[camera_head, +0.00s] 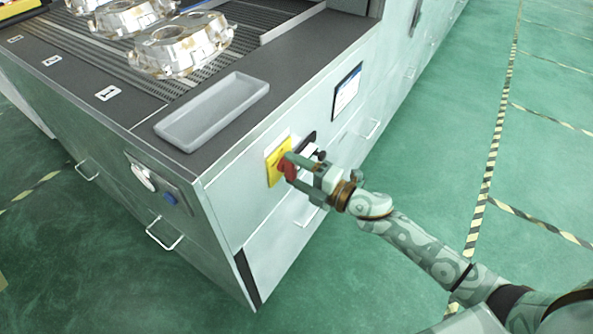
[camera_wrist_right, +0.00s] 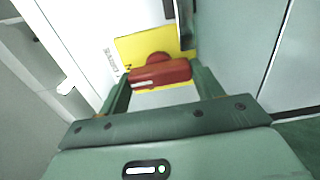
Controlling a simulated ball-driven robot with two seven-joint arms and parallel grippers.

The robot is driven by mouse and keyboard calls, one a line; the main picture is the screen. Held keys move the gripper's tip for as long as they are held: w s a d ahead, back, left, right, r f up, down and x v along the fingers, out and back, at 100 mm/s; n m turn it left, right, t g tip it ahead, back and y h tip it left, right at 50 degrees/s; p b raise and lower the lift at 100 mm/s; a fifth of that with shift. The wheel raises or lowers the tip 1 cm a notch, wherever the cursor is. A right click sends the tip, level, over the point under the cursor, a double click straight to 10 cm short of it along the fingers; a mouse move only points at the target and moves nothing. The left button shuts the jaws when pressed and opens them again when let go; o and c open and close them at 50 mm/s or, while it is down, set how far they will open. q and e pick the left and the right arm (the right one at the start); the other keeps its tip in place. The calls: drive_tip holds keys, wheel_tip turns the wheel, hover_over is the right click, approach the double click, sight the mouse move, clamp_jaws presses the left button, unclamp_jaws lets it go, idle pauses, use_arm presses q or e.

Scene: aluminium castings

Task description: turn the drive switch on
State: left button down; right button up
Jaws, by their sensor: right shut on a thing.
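The drive switch is a red rotary handle (camera_head: 288,166) on a yellow plate (camera_head: 273,172), set in the side panel of the grey machine cabinet. My right gripper (camera_head: 291,168) is at the switch, its fingers on either side of the red handle. In the right wrist view the red handle (camera_wrist_right: 160,74) lies across between the two green fingers (camera_wrist_right: 161,88), in front of the yellow plate (camera_wrist_right: 142,48). The gripper is shut on the handle. Part of the plate's lettering is hidden behind the handle. My left gripper is not in view.
A grey tray (camera_head: 165,131) lies on the cabinet top near the corner. Several aluminium castings (camera_head: 180,45) stand on the slatted conveyor. A display panel (camera_head: 347,90) and pull handles (camera_head: 373,129) are on the same side. The green floor (camera_head: 440,150) to the right is clear.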

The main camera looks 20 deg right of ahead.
drive_tip(key=shift+f, duration=0.1)
drive_tip(key=o, duration=1)
drive_tip(key=shift+s, duration=0.1)
drive_tip(key=v, duration=1.6)
drive_tip(key=shift+s+d+p, duration=0.1)
drive_tip(key=shift+d+p, duration=0.05)
drive_tip(key=shift+p, duration=0.25)
